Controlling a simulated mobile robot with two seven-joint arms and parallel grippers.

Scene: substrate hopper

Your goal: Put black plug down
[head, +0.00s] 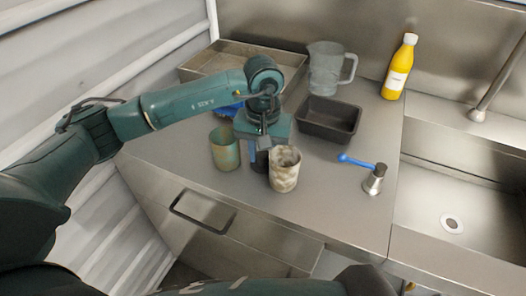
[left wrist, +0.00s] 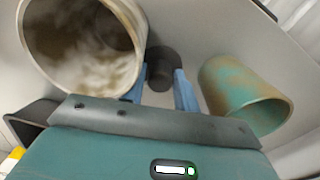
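The black plug (head: 262,160) is small and dark, under my left gripper (head: 259,157) in the head view. In the left wrist view the plug (left wrist: 162,66) sits between the two blue fingertips of the left gripper (left wrist: 162,82), which appear to touch both its sides. The plug is low over the steel counter (head: 325,205); whether its underside touches the counter cannot be told. A mottled beige cup (head: 285,170) stands close to its right and a green-brown cup (head: 225,148) to its left in the head view. My right gripper is not in view.
A black tray (head: 331,119), a clear pitcher (head: 325,72) and a yellow bottle (head: 398,70) stand behind. A steel piece with a blue lever (head: 374,180) stands right, before the sink (head: 470,205). A shallow metal tray (head: 218,58) lies at back left. The counter's front is clear.

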